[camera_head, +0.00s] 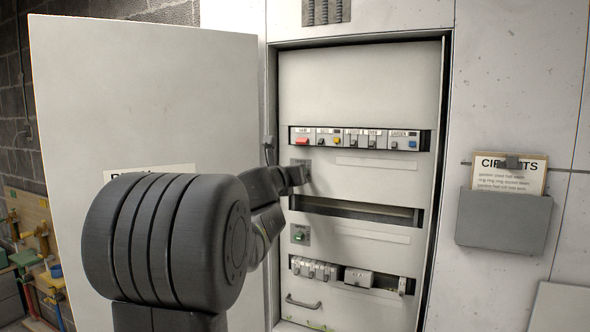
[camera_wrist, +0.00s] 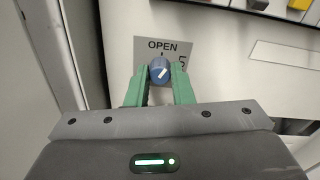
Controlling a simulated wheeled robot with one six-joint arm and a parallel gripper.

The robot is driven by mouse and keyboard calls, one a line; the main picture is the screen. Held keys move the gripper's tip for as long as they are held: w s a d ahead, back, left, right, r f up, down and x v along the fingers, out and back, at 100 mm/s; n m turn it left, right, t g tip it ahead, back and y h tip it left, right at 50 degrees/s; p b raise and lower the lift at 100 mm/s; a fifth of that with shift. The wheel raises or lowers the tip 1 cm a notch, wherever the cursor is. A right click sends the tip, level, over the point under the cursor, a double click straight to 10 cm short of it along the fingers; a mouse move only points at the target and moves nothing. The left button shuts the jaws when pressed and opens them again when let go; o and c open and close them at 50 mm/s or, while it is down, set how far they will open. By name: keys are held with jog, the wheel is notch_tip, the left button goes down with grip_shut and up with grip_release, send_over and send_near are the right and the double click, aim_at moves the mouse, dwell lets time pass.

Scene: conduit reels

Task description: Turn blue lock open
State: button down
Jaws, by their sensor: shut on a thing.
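The blue lock (camera_wrist: 159,70) is a round blue knob with a white pointer line. In the wrist view it sits on a grey plate (camera_wrist: 180,46) marked OPEN on the cabinet panel. The pointer slants up and to the right, and the OPEN mark is straight above the knob. My gripper (camera_wrist: 160,80) has its two green fingers shut on the knob, one on each side. In the head view my gripper (camera_head: 303,176) reaches the panel at the left, below the upper breaker row, and my arm hides the knob.
The cabinet door (camera_head: 150,90) stands open at the left. The upper breaker row (camera_head: 360,138) is above my gripper. A green switch (camera_head: 300,235), a slot (camera_head: 355,211) and a lower breaker row (camera_head: 350,277) are below. A holder (camera_head: 503,222) with a CIRCUITS sheet hangs at the right.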

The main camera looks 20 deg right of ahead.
jog(key=n+p, duration=0.2)
jog(key=n, duration=0.3)
dwell(0.6)
jog(key=c, duration=1.3)
grip_release()
jog(key=shift+o, duration=0.2)
jog(key=shift+a, duration=0.15)
jog(key=b+v, duration=0.1)
jog(key=v, duration=1.2)
jog(key=shift+a+b, duration=0.3)
jog(key=shift+s+d, duration=0.1)
